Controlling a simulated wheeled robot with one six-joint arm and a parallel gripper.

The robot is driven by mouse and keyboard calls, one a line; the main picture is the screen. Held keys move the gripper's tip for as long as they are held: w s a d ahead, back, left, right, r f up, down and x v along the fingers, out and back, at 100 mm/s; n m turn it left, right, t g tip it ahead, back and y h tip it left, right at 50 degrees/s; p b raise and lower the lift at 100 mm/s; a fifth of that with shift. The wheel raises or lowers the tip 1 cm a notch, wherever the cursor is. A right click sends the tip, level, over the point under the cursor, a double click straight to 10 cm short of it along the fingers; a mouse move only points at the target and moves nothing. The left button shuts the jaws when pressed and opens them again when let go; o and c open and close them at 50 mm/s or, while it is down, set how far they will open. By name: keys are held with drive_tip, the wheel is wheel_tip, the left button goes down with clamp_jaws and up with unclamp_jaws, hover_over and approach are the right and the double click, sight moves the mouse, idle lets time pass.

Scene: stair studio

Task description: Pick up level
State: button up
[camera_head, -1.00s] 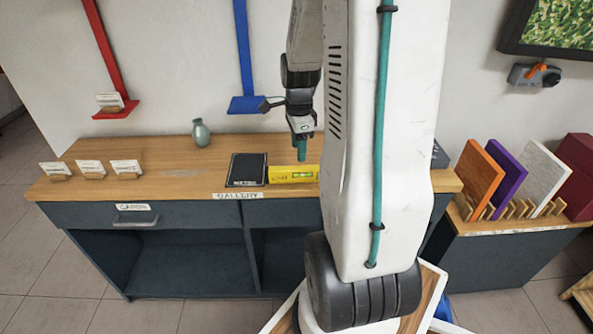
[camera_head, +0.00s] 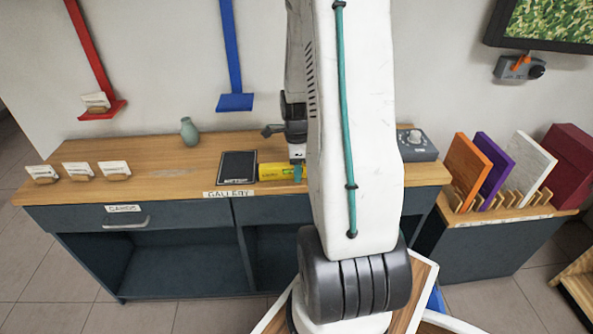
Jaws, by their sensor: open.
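The yellow level (camera_head: 270,172) lies on the wooden counter top, just right of a black book or box. Its right part is hidden behind my arm. My gripper (camera_head: 298,172), with teal fingers, is over the right part of the level that shows. It points down and is open. Whether the fingers touch the level or straddle it cannot be told, since my arm covers much of this spot.
The black book (camera_head: 238,167) sits close left of the level. A green vase (camera_head: 190,132) and several card holders (camera_head: 82,171) stand farther left. A grey box with a knob (camera_head: 416,144) is at the counter's right end. The counter (camera_head: 160,160) has bare room between.

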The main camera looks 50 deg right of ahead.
clamp_jaws()
drive_tip(key=shift+r, duration=0.1)
